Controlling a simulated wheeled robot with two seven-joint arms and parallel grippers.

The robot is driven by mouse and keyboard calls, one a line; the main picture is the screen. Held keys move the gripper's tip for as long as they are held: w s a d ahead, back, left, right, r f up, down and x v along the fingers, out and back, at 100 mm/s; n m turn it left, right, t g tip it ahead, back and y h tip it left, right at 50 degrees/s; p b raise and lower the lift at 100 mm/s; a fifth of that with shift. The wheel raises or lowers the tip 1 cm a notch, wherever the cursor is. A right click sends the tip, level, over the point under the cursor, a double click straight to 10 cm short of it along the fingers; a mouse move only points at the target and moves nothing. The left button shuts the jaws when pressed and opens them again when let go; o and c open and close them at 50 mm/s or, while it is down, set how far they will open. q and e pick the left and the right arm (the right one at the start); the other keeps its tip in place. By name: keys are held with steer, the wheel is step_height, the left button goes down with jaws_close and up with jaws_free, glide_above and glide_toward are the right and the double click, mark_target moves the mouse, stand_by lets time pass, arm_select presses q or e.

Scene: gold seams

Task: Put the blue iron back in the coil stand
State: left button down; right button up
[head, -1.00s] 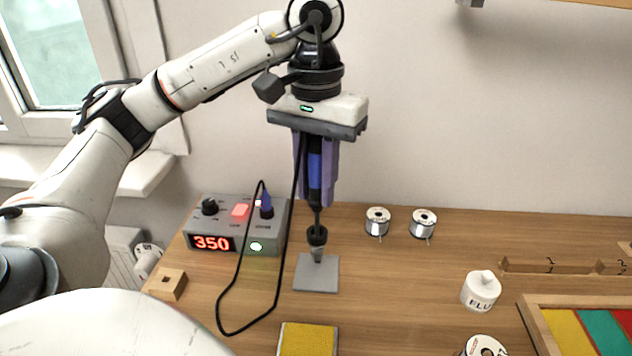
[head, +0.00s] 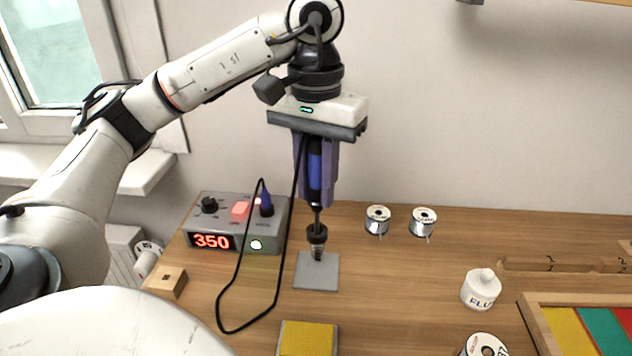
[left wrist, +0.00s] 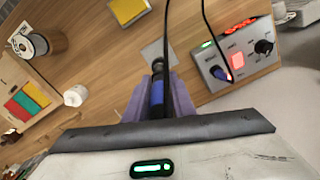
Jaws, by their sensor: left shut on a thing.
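My left gripper (head: 316,190) points straight down and is shut on the blue iron (head: 315,165), which hangs upright between its purple fingers. In the left wrist view the iron (left wrist: 157,92) also shows between the fingers. The iron's tip is down at the coil stand, whose black ring and metal coil (head: 317,240) stand above a grey square base plate (head: 318,279). The shaft meets the ring; how deep the tip sits inside the coil cannot be told. A black cord runs from the iron in a loop over the table. My right gripper is not in view.
The soldering station (head: 236,224) reading 350 stands left of the stand. A yellow sponge (head: 307,340) lies in front, a wooden block (head: 167,282) at the left. Two solder spools (head: 424,222) stand behind right, a white flux pot (head: 481,289) further right.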

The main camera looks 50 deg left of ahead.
arm_select(q)
steer(key=shift+f+b, duration=2.45)
steer(key=shift+f, duration=0.6)
stand_by(0.4)
steer(key=c, duration=1.4)
jaws_free()
steer(key=shift+c, duration=0.2)
steer(key=shift+o, duration=0.5)
steer(key=o, duration=0.4)
